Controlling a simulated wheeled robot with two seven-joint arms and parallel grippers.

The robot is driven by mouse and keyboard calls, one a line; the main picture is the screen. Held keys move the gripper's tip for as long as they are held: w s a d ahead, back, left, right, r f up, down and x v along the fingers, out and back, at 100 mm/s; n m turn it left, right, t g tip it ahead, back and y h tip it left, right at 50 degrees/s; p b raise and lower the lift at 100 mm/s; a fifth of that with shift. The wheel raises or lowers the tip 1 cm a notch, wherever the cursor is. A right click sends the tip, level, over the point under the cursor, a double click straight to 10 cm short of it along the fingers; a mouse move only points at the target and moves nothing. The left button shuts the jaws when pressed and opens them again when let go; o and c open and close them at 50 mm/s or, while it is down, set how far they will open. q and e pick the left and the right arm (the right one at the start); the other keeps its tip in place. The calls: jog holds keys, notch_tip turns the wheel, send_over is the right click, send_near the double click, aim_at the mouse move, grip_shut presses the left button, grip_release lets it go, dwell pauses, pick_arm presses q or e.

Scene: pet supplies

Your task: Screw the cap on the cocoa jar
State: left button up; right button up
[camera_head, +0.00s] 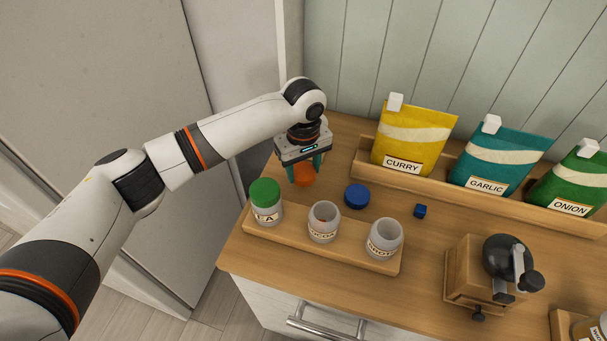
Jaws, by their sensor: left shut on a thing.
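My left gripper (304,168) points down at the back left of the counter, with its fingers shut on an orange cap (303,176). Whether the cap touches the counter is hard to tell. The cocoa jar (323,222) is the middle jar in a wooden tray; it stands upright and open, with its label partly readable. The cap is behind it and slightly left, apart from it. A jar with a green cap (265,193) stands left of it, and another open jar (384,238) stands right of it. A blue cap (357,195) lies behind the tray. My right gripper is not in view.
The wooden tray (290,247) sits near the counter's front edge. A small blue cube (420,211) lies right of the blue cap. A wooden grinder (468,275) stands at right. Curry (408,140), garlic (494,162) and onion (573,182) bags stand in a rack at the back.

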aim_at(304, 172)
pick_arm(q)
notch_tip(304, 172, up, 15)
jog(key=b, duration=0.1)
jog(key=shift+b, duration=0.35)
